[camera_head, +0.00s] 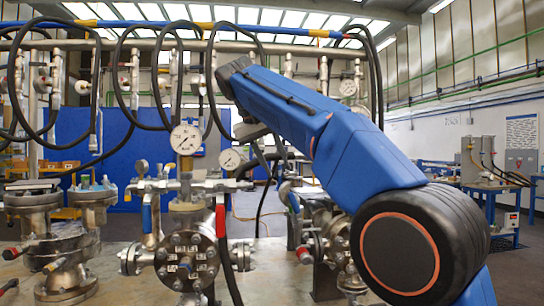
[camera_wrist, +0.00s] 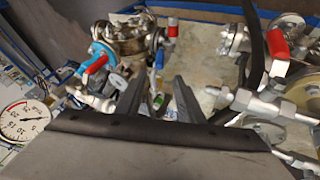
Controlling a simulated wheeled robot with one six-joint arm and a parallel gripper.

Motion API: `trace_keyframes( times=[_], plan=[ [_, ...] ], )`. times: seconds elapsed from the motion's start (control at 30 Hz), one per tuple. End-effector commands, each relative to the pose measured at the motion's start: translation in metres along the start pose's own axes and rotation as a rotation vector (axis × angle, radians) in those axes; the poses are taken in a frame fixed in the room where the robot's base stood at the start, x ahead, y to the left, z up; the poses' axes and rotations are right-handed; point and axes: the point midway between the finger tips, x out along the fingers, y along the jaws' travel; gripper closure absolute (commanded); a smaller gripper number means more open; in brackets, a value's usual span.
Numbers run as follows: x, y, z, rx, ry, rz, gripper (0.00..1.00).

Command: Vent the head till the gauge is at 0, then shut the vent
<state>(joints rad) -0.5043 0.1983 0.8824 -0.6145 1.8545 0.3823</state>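The flanged vessel head (camera_head: 187,262) stands on the bench at the centre of the head view, with a large dial gauge (camera_head: 186,139) above it and a smaller gauge (camera_head: 230,159) to its right. Their readings are too small to tell. A blue lever (camera_head: 147,219) and a red lever (camera_head: 221,222) hang at the vessel's sides. Which valve is the vent I cannot tell. In the wrist view, my gripper (camera_wrist: 158,85) is open, fingers apart and empty, above the fittings. A gauge (camera_wrist: 22,120) is partly cut off at left; its needle is off zero.
Another flanged vessel (camera_head: 62,262) stands at left, and more fittings (camera_head: 335,235) are partly hidden behind my arm. Black hoses (camera_head: 20,80) hang from the overhead pipe rack. A bench with equipment (camera_head: 490,170) stands far right. Some floor at right is clear.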

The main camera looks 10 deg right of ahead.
Motion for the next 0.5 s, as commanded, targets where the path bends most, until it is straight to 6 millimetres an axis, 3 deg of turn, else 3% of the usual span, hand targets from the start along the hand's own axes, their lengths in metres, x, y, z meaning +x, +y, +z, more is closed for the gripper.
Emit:
trace_keyframes(
  times=[0.2,0.5],
  plan=[
    [-0.022,0.000,-0.001,-0.001,0.001,0.001,0.65],
    [-0.029,0.000,0.000,0.000,0.000,0.001,0.65]
  ],
)
